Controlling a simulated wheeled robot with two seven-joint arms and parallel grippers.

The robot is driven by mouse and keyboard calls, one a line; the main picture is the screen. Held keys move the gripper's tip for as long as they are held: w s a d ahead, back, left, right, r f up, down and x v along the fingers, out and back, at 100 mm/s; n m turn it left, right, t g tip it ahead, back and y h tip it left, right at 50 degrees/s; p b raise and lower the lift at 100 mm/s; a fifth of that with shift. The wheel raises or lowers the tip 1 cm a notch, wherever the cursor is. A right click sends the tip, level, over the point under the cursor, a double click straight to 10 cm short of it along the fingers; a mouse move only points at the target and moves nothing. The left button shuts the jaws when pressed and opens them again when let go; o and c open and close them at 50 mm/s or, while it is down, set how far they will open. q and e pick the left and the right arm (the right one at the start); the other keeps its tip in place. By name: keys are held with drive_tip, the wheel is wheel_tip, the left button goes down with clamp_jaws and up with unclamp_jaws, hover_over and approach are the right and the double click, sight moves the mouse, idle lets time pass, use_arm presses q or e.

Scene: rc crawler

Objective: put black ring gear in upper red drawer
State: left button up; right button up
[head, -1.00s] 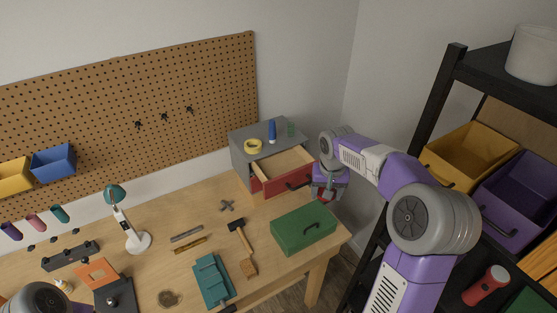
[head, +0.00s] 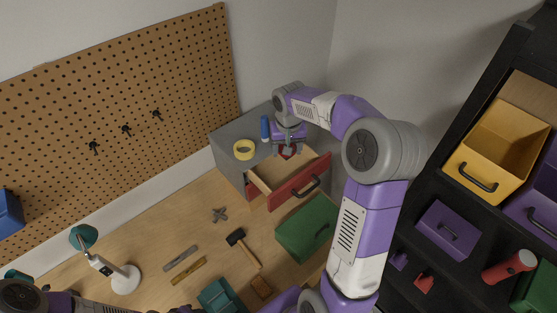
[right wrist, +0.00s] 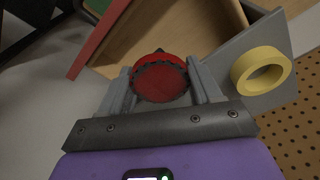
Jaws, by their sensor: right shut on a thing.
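The upper red drawer (head: 303,184) is pulled open from the grey cabinet (head: 232,140), and its wooden inside shows. My right gripper (head: 288,152) is above the back of the open drawer, near the cabinet's front edge. It is shut on a round piece (right wrist: 160,78) with a red face and a dark toothed rim. This piece may be the ring gear, though it looks mostly red. In the right wrist view the fingers sit on both sides of it, with the drawer behind. My left arm shows at the bottom left; its gripper fingers are not visible.
A yellow tape roll (head: 244,150) and a blue item (head: 265,128) stand on the cabinet top, close to my right gripper. A green box (head: 306,228) is below the drawer front. A hammer (head: 240,243) lies on the bench. A dark shelf with bins is at the right.

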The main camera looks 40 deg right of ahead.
wheel_tip(320, 180, down, 8)
drive_tip(key=shift+r, duration=0.1)
drive_tip(key=shift+s, duration=0.1)
idle(0.3)
drive_tip(key=o, duration=1.2)
drive_tip(key=shift+f, duration=0.2)
drive_tip(key=shift+r, duration=0.1)
drive_tip(key=r, duration=0.8)
drive_tip(key=s+r, duration=0.1)
drive_tip(key=r, duration=0.3)
drive_tip(key=shift+s+a, duration=0.1)
drive_tip(key=shift+a, duration=0.2)
